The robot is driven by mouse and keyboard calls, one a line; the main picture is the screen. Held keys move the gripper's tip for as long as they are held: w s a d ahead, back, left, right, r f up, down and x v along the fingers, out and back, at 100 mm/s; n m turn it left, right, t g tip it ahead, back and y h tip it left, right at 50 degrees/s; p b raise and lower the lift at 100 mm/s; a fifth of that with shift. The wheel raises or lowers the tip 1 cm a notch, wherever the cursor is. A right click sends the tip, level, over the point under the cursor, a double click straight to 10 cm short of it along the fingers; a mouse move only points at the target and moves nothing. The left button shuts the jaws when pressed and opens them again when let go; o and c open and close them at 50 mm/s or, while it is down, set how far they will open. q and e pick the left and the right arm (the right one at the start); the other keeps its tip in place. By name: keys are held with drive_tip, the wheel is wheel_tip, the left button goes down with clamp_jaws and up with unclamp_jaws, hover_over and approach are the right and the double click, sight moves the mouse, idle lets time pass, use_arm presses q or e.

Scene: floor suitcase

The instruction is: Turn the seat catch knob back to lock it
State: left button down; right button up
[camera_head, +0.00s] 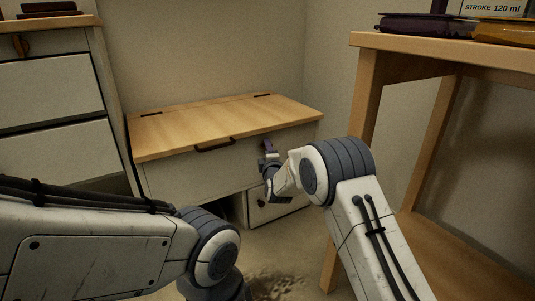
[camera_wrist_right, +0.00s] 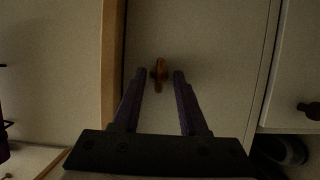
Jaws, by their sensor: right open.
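The seat catch knob (camera_wrist_right: 160,72) is a small orange-brown grip on the pale front panel (camera_wrist_right: 205,65), seen in the right wrist view. It lies nearly in line with the finger direction there. My right gripper (camera_wrist_right: 159,75) is open, with its purple fingertips on either side of the knob in the picture; I cannot tell whether they touch it. In the head view my right gripper (camera_head: 269,147) is at the bench front and hides the knob. The bench has a wooden seat lid (camera_head: 225,122), which is down. My left gripper is out of view.
A dark handle (camera_head: 215,145) sits at the lid's front edge. Below is a small door with a dark knob (camera_head: 261,203). A drawer cabinet (camera_head: 55,90) stands left, and a wooden table (camera_head: 440,46) stands close on the right.

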clamp_jaws()
drive_tip(key=shift+w+d+r+m+g+y+p, duration=0.15)
drive_tip(key=shift+m+g+y+p, duration=0.7)
drive_tip(key=shift+m+p, duration=2.25)
drive_tip(key=shift+s+d+r+m+g+y+p, duration=0.15)
drive_tip(key=shift+m+g+y+p, duration=0.75)
drive_tip(key=shift+p, duration=3.75)
drive_tip(key=shift+w+d+r+m+g+y+p, duration=0.2)
drive_tip(key=shift+m+g+p, duration=1.15)
drive_tip(key=shift+m+p, duration=1.95)
drive_tip(key=shift+a+n+p, duration=0.15)
drive_tip(key=shift+n+p, duration=0.35)
drive_tip(key=shift+p, duration=0.15)
